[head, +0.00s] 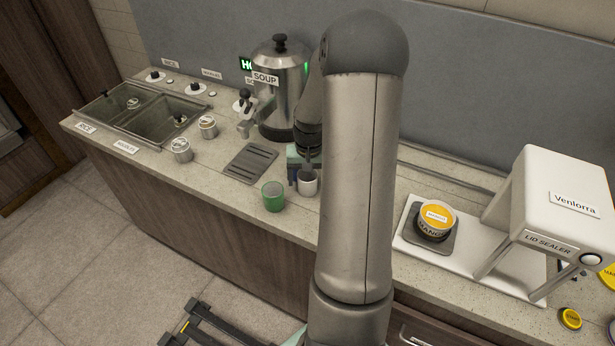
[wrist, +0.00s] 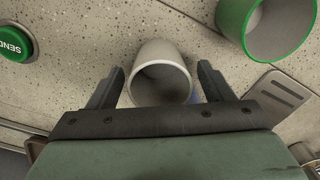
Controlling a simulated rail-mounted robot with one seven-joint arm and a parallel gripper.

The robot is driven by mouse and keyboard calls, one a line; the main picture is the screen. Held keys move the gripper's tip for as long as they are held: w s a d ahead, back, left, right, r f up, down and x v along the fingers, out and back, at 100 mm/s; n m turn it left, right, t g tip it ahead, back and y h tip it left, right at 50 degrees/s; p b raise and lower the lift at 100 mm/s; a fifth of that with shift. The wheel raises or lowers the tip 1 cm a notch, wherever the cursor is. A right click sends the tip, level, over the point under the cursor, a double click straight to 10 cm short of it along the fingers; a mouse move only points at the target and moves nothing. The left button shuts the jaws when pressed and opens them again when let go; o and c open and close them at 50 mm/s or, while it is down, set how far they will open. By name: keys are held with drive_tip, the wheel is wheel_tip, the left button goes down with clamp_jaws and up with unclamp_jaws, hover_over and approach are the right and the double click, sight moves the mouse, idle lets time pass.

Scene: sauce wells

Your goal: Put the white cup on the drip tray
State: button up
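The white cup (head: 308,184) stands on the counter, partly hidden by my arm in the head view. In the wrist view the white cup (wrist: 161,75) is between the two fingers of my gripper (wrist: 160,82), with a narrow gap on each side. My gripper is open around it; in the head view my gripper (head: 302,165) is partly hidden by my arm. The drip tray (head: 250,162) is a dark slotted plate to the left of the cup, empty. A corner of the drip tray (wrist: 282,95) shows at the right of the wrist view.
A green cup (head: 273,198) stands between the drip tray's front side and the white cup, near the counter edge. The steel soup urn (head: 280,85) is behind the tray, its tap (head: 247,115) to the left. A green SEND button (wrist: 14,44) is nearby. A lid sealer (head: 550,205) stands right.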

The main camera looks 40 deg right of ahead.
wheel_tip(320, 180, up, 12)
drive_tip(key=b, duration=0.1)
drive_tip(key=s+a+r+n, duration=0.2)
drive_tip(key=s+a, duration=0.3)
drive_tip(key=a, duration=0.5)
drive_tip(key=s+a+r+n, duration=0.1)
drive_tip(key=s+a+n, duration=0.2)
drive_tip(key=s+a, duration=0.3)
drive_tip(key=a, duration=0.5)
drive_tip(key=shift+s+r+h, duration=0.3)
drive_tip(key=shift+r, duration=0.05)
drive_tip(key=shift+o, duration=0.5)
drive_tip(key=s+a+f+n, duration=0.1)
drive_tip(key=s+a+n, duration=0.1)
drive_tip(key=s+a, duration=0.2)
drive_tip(key=shift+s+a+f+t, duration=0.15)
drive_tip(key=shift+s+f+t, duration=0.15)
drive_tip(key=shift+s, duration=0.9)
